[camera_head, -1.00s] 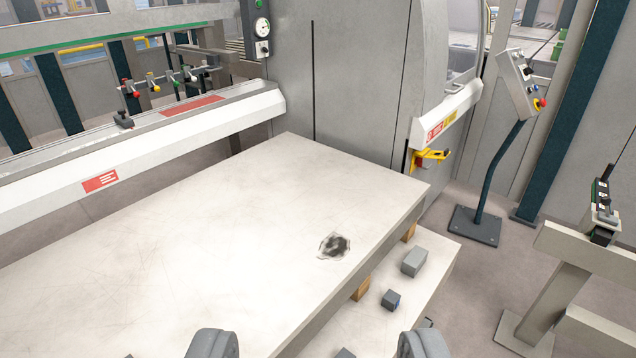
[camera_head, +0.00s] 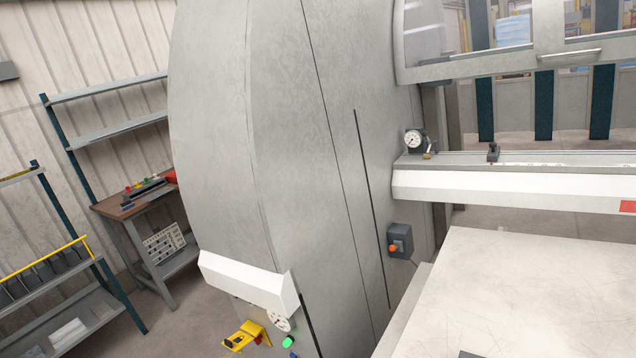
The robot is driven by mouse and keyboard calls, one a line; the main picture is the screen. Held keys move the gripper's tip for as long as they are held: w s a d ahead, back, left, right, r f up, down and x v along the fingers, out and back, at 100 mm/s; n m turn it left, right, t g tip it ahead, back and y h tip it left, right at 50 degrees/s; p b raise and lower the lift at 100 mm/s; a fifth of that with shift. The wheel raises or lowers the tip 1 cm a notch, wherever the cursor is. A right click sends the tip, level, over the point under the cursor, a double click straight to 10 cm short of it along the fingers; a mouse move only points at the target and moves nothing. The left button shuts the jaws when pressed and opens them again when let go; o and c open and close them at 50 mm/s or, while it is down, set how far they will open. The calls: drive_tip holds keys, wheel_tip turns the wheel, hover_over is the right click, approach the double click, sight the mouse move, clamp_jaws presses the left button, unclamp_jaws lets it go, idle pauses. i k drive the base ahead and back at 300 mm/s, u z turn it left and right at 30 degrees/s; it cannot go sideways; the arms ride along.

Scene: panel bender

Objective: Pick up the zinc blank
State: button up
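I cannot make out a zinc blank in this view. My gripper is not in view.
The machine's tall grey housing (camera_head: 290,150) fills the middle, with a white beam (camera_head: 500,188) running right from it. A grey box with an orange button (camera_head: 400,243) is on its side.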

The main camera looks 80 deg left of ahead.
sight(160, 192)
drive_tip(key=u, duration=0.45)
drive_tip(key=i, duration=0.1)
drive_tip(key=u, duration=2.85)
drive_tip(key=k, duration=0.9)
drive_tip(key=u, duration=0.2)
drive_tip(key=i, duration=0.9)
drive_tip(key=z, duration=0.15)
